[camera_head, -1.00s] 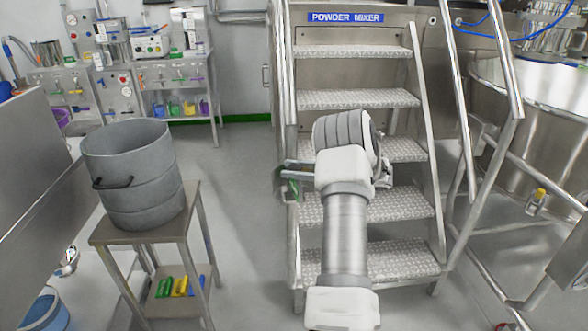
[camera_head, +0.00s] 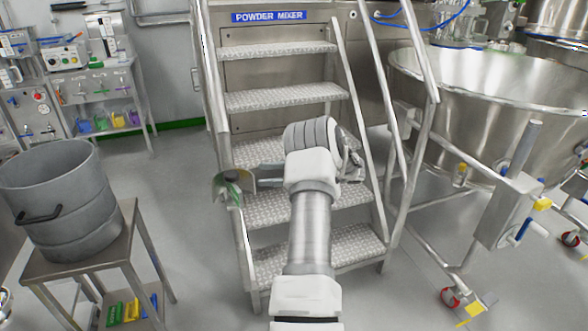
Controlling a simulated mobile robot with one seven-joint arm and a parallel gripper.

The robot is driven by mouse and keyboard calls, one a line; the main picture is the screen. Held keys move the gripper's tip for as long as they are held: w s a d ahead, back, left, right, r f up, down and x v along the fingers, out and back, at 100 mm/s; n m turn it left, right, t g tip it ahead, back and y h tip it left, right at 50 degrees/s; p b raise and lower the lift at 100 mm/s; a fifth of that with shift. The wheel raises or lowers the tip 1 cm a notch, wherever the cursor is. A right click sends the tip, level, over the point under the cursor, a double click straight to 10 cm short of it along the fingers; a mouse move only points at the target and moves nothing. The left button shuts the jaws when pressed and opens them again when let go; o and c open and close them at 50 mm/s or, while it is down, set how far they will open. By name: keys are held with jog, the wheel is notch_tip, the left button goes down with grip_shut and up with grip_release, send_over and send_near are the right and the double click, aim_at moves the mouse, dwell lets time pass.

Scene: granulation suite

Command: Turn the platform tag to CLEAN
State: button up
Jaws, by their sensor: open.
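The platform tag (camera_head: 233,186) is a small disc, partly green and partly grey, at the lower end of the left stair rail. Its lettering is too small to read, so I cannot tell which side it shows. My gripper (camera_head: 259,175) points left from the end of my arm, in front of the stairs. Its jaws are open, with the fingertips close to the tag's right edge. I cannot tell whether they touch it or have it between them.
The steel stairs (camera_head: 285,98) carry a blue POWDER MIXER sign (camera_head: 269,16). A large steel bowl (camera_head: 490,85) on a wheeled frame stands at right. A grey drum (camera_head: 60,200) sits on a small table (camera_head: 128,222) at left. Open floor lies between table and stairs.

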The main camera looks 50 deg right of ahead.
jog(key=p+v, duration=0.1)
jog(key=v, duration=0.6)
jog(key=shift+r, duration=0.1)
